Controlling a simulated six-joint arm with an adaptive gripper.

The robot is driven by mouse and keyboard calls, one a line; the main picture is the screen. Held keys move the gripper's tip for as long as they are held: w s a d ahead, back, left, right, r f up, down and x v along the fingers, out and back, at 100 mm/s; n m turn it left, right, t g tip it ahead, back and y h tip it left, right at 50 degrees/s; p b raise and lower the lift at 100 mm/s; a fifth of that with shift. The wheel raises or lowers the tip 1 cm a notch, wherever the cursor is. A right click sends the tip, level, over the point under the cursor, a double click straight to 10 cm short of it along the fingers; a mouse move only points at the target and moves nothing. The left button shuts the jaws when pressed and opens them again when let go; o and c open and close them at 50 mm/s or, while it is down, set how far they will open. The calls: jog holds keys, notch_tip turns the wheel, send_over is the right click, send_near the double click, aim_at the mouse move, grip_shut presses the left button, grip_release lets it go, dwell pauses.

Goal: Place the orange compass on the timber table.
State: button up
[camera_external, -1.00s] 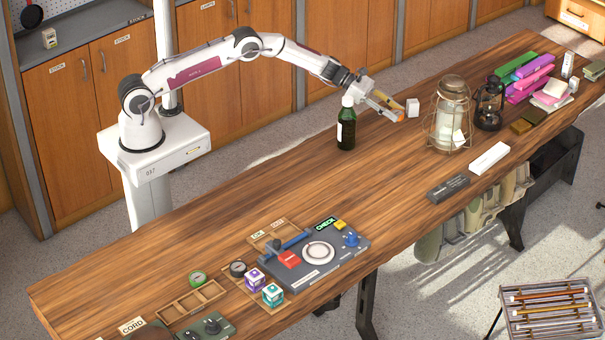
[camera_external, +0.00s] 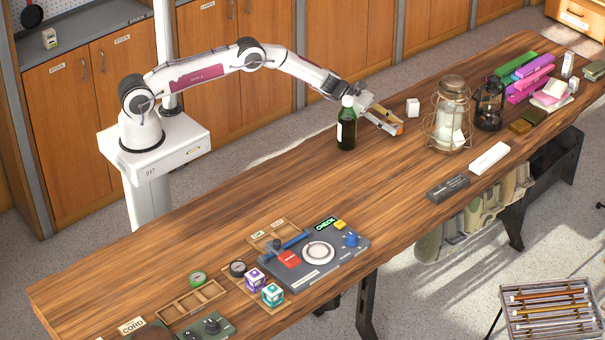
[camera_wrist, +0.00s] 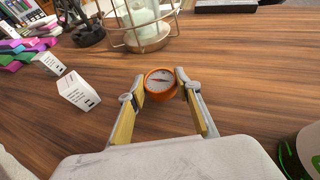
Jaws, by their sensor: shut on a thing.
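The orange compass (camera_wrist: 160,83), with a pale dial, sits between the fingertips of my gripper (camera_wrist: 161,88) in the wrist view. My gripper is shut on it. In the external view my gripper (camera_external: 386,120) is low over the timber table (camera_external: 250,195), and only a bit of orange shows at its tips. I cannot tell whether the compass touches the table.
A dark green bottle (camera_external: 346,128) stands close beside my gripper. A small white box (camera_external: 412,108) is behind the fingertips. A wire-caged glass lantern (camera_external: 450,115) and a black lantern (camera_external: 489,104) stand to the right. Bare table lies in front of my gripper.

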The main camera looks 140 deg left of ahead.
jog(key=shift+f, duration=0.45)
jog(key=shift+f, duration=0.15)
jog(key=o, duration=1.2)
jog(key=shift+s, duration=0.1)
jog(key=shift+v, duration=3.75)
jog(key=shift+o, duration=0.5)
jog(key=shift+s, duration=0.1)
